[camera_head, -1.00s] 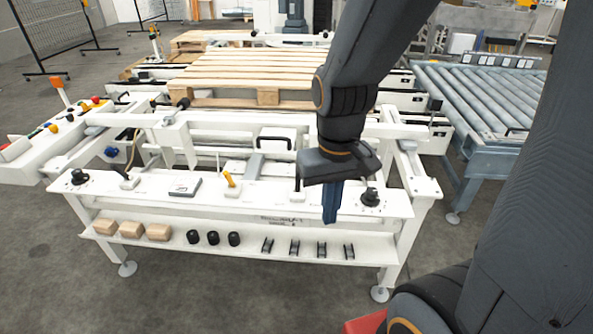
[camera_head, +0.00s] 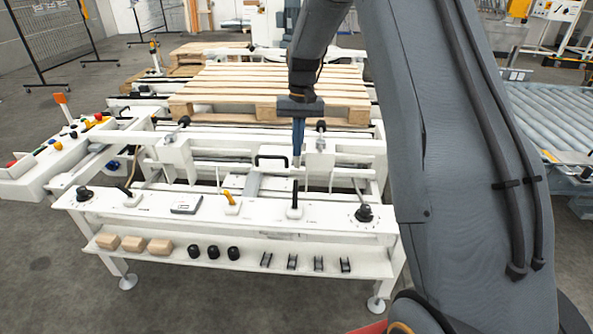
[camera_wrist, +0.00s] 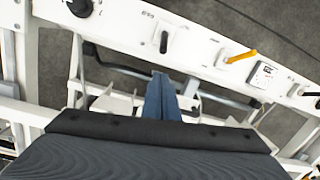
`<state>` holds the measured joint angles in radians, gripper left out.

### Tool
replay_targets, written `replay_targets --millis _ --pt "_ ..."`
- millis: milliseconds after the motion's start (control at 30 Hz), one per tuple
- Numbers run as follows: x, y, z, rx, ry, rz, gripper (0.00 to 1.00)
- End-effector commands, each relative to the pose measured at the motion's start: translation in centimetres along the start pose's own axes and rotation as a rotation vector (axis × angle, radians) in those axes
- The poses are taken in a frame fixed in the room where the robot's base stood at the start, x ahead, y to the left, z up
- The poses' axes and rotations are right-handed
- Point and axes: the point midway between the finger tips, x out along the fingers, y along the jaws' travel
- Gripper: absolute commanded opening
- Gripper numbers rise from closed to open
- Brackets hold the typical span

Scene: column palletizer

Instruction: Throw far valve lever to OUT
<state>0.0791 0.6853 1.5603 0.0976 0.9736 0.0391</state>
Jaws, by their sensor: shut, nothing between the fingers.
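My gripper (camera_head: 297,156) has blue fingers, shut and empty. In the head view they point down behind the white front panel (camera_head: 330,215), over the white frame; in the wrist view the fingers (camera_wrist: 161,85) point towards that panel. A black upright lever (camera_head: 294,200) stands on the panel's right part and also shows in the wrist view (camera_wrist: 164,42). A yellow lever (camera_head: 231,197) stands mid-panel, and another black lever (camera_head: 128,191) is at left. I cannot tell which lever is the far valve lever; the labels are unreadable. The fingers look apart from these levers.
Black knobs (camera_head: 84,194) (camera_head: 364,213) sit at the panel's ends. White uprights with black knobs (camera_head: 184,121) (camera_head: 321,126) and a black handle (camera_head: 271,161) stand near my gripper. A wooden pallet (camera_head: 230,84) lies behind. A roller conveyor (camera_head: 555,115) is at right.

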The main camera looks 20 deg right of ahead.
Motion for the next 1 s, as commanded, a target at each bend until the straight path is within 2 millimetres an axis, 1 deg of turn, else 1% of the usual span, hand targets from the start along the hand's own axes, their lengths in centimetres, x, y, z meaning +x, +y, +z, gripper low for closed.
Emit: replay_targets --millis 33,100,200,333,667,767,867,1000 --pt "0.1 0.1 -0.8 0.005 -0.003 -0.003 0.0" --pt "0.2 0.1 -1.7 0.01 -0.006 -0.007 0.0" --pt "0.3 0.1 -2.4 0.014 -0.009 -0.01 0.0" --pt "0.3 0.1 -2.7 0.016 -0.009 -0.012 0.0" --pt "0.5 0.2 -2.7 0.016 -0.009 -0.011 0.0" --pt "1.2 0.1 -2.6 0.016 -0.01 -0.011 0.0" --pt "2.6 0.1 -2.5 0.016 -0.012 -0.011 0.0" --pt "5.3 0.1 -2.4 0.015 -0.013 -0.01 0.0"
